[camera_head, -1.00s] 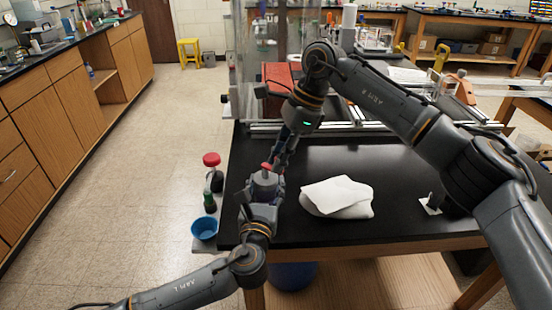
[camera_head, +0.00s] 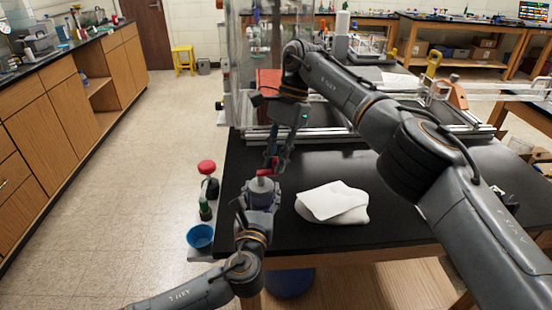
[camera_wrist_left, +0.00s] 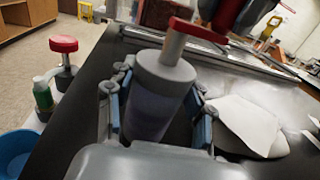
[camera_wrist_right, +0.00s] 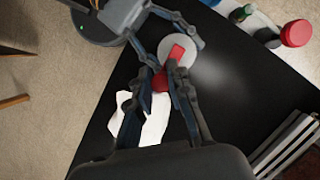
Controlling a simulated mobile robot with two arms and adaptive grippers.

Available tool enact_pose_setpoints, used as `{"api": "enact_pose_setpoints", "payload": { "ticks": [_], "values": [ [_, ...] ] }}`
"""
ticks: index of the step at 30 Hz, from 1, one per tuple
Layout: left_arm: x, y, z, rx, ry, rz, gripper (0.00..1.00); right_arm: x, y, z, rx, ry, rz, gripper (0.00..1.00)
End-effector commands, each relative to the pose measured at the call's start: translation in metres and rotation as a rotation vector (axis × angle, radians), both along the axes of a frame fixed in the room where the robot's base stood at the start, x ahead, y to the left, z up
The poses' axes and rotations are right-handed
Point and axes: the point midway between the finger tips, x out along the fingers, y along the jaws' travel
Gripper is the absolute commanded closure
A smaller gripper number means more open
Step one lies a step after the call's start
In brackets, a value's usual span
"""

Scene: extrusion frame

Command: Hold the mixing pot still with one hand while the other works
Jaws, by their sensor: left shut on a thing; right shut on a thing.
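The mixing pot (camera_wrist_left: 150,108) is a dark cylinder with a grey lid (camera_head: 262,184) and a red crank (camera_wrist_left: 195,31) on top. It stands near the left edge of the black table. My left gripper (camera_wrist_left: 157,100) is shut around the pot's body, one finger on each side. My right gripper (camera_wrist_right: 160,84) comes down from above and is shut on the crank's red knob (camera_wrist_right: 160,81). The crank arm (camera_wrist_right: 177,53) lies over the grey lid in the right wrist view. The fingers partly hide the knob.
A white cloth or bag (camera_head: 333,203) lies on the black table (camera_head: 390,215) right of the pot. A red-capped jar (camera_head: 207,168), a green bottle (camera_head: 205,211) and a blue bowl (camera_head: 200,236) stand beside the table's left edge. A metal-framed rig is behind.

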Motion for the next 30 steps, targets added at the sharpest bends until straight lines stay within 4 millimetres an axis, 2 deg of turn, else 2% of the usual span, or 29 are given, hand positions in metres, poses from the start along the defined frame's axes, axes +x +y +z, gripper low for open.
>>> {"api": "enact_pose_setpoints", "payload": {
  "ticks": [13,14,17,30],
  "values": [
    [0.0000,0.0007,-0.0011,-0.001,0.002,0.002,0.84,0.0005,-0.0011,-0.0002,-0.001,0.000,0.008,1.00],
    [0.0000,0.0007,-0.0012,-0.001,0.002,0.002,0.84,0.0005,-0.0011,-0.0002,-0.002,0.000,0.007,0.78],
    [0.0001,0.0008,-0.0012,-0.001,0.003,0.002,0.84,0.0004,-0.0009,-0.0003,-0.001,0.000,0.008,0.58],
    [0.0001,0.0006,-0.0012,0.000,0.002,0.002,0.84,-0.0004,-0.0009,-0.0005,0.000,0.000,-0.014,0.58]
  ]
}}
